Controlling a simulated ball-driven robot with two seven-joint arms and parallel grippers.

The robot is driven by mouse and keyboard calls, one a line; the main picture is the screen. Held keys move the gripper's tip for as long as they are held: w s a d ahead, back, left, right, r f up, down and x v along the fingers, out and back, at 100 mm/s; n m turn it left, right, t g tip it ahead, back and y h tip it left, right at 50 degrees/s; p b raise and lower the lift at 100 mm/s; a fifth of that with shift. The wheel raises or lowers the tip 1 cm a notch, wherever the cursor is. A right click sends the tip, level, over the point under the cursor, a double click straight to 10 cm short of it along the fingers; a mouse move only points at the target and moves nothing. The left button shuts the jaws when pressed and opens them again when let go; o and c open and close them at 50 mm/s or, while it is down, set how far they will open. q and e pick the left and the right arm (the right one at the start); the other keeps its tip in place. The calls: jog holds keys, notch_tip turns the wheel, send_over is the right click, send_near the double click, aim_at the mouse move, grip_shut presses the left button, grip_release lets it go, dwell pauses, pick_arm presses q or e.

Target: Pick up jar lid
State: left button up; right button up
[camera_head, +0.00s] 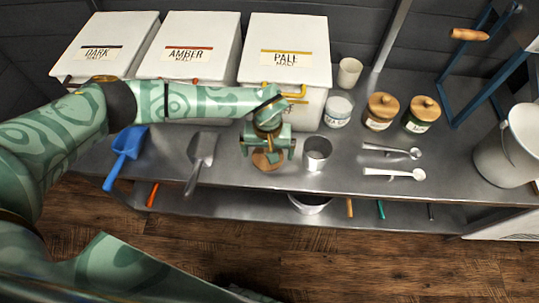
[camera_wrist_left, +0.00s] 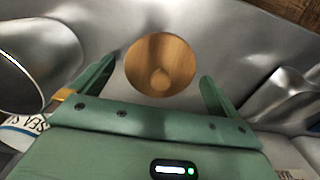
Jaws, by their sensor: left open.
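The jar lid (camera_head: 268,161) is a round wooden disc with a small knob, lying on the steel bench near its front edge. In the left wrist view the jar lid (camera_wrist_left: 160,62) is seen from above, between and just beyond the fingertips. My left gripper (camera_head: 268,153) points down over the lid and partly hides it in the head view. In the wrist view the left gripper (camera_wrist_left: 157,75) is open, its fingers apart on either side of the lid and nothing held. I cannot tell the exact height above the bench. My right gripper is out of view.
A metal cup (camera_head: 317,154) stands close right of the lid. A metal scoop (camera_head: 203,151) and a blue scoop (camera_head: 127,148) lie to the left. Malt bins (camera_head: 285,53) stand behind. Two wooden-lidded jars (camera_head: 380,111) and two spoons (camera_head: 393,173) are at the right.

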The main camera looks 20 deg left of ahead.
pick_arm(q)
jog(key=c, duration=0.9)
